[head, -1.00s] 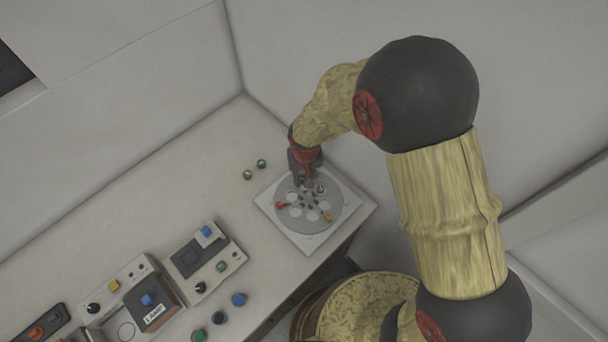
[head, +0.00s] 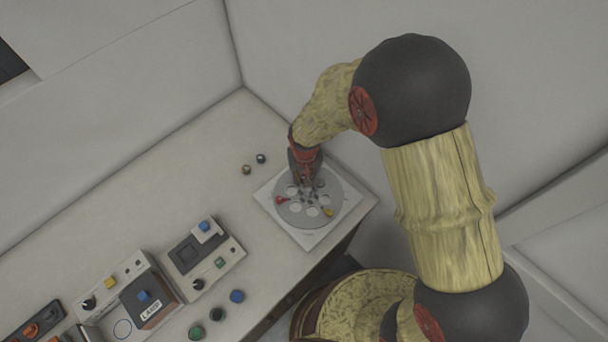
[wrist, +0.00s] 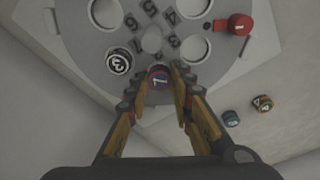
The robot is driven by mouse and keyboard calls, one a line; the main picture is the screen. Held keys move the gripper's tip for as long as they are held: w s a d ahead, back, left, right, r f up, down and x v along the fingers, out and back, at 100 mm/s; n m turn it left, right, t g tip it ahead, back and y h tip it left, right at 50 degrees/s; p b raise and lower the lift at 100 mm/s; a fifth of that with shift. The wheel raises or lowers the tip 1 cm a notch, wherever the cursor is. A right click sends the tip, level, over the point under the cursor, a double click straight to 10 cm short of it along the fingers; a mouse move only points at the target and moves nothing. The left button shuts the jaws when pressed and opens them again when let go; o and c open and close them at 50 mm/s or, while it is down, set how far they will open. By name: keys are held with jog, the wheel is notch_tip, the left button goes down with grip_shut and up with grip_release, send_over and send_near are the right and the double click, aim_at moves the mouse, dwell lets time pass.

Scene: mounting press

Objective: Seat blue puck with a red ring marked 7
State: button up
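A dark blue puck with a red ring and a 7 on top (wrist: 158,77) is between my fingertips in the wrist view. My gripper (wrist: 160,84) has a finger against each side of it and looks shut on it. The round grey disc (wrist: 85,62) with several open holes and number labels lies under it. I cannot tell whether the puck is in a hole or just above one. In the head view, my gripper (head: 306,181) is over the far part of the disc (head: 335,190) and hides the puck.
A black-and-white puck marked 3 (wrist: 118,62) is on the disc left of the gripper. A red knob (wrist: 238,24) is at the disc's edge. Two small pucks (wrist: 231,118) (wrist: 263,103) stand on the table beside the plate. Control boxes (head: 203,258) occupy the table's left part.

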jog(key=o, duration=0.4)
jog(key=shift+f, duration=0.15)
jog(key=r, duration=0.4)
jog(key=s+r, duration=0.1)
jog(key=r, duration=0.7)
jog(key=shift+s+d, duration=0.15)
jog(key=shift+s, duration=0.05)
dwell(0.5)
